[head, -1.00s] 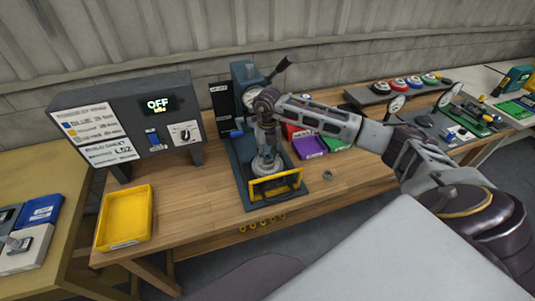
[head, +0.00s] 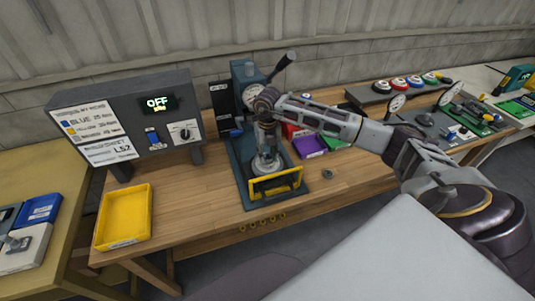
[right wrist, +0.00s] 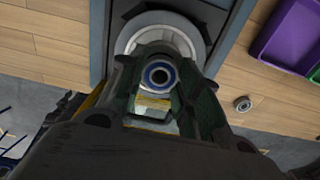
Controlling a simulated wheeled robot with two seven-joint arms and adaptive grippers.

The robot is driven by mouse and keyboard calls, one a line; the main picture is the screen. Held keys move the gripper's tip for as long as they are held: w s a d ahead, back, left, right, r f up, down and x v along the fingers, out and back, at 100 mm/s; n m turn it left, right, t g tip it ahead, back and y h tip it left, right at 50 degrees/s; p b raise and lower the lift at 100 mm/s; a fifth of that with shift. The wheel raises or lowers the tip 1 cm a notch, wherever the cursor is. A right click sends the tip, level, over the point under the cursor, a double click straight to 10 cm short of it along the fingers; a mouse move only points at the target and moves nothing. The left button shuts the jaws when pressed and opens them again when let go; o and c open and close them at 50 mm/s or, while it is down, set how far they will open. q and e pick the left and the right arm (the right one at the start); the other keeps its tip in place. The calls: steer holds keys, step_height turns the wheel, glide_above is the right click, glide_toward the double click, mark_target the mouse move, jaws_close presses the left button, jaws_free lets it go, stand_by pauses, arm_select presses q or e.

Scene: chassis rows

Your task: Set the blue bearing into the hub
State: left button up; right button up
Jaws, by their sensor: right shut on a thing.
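My right gripper (head: 266,146) points down over the press and is shut on the blue bearing. In the right wrist view the blue bearing (right wrist: 159,76) is a small metal ring with a blue band, held between the fingertips. The pale round hub (head: 266,165) stands on the press base below the gripper. It also shows in the right wrist view (right wrist: 162,24), partly hidden behind the fingers and bearing. I cannot tell the height gap between bearing and hub. My left gripper is not in view.
The press (head: 248,88) with its gauge and lever stands close behind the gripper. A yellow guard (head: 275,184) crosses its front. A small metal ring (head: 328,175) lies on the bench to the right. The control box (head: 130,120) reads OFF. A yellow tray (head: 124,214) sits at left.

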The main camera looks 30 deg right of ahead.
steer(key=shift+f+b, duration=0.4)
steer(key=shift+f, duration=0.05)
stand_by(0.8)
steer(key=o, duration=1.1)
steer(key=shift+f, duration=0.1)
steer(key=shift+r, duration=6.05)
